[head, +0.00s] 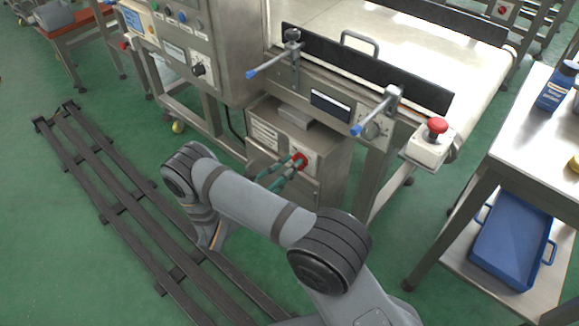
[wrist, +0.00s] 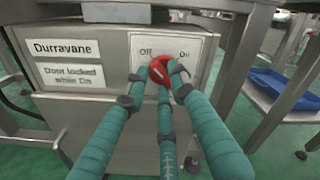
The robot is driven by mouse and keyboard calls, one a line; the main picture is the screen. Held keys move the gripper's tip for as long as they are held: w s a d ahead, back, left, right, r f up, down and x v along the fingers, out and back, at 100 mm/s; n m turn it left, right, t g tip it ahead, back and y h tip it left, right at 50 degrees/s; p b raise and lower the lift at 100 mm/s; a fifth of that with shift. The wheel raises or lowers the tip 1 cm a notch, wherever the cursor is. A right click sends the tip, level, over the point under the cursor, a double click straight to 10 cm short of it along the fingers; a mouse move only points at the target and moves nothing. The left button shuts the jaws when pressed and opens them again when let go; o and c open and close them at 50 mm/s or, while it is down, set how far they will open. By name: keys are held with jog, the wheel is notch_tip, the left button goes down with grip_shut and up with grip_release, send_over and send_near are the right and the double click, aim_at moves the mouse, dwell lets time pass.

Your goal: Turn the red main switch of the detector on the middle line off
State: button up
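The red main switch (wrist: 160,66) is a round knob on a pale plate (wrist: 199,57) on the front of a steel cabinet. The plate is marked "Off" at the left and "On" at the right. In the head view the switch (head: 300,159) is on the cabinet under the conveyor. My gripper (wrist: 161,78) has three teal fingers, with their tips closed in around the knob and seemingly touching it. They hide parts of its edge, so I cannot tell where it points. In the head view my gripper (head: 293,165) reaches the switch from the left.
Labels on the cabinet (head: 325,182) read "Durravane" (wrist: 68,47) and "Door locked while On" (wrist: 72,76). A red emergency button (head: 437,126) is on the conveyor's corner above right. Conveyor legs flank the cabinet. A table (head: 505,143) with a blue tray (head: 513,240) stands right.

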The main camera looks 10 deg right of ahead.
jog(key=shift+o, duration=1.4)
jog(key=v, duration=1.2)
jog(key=x, duration=1.2)
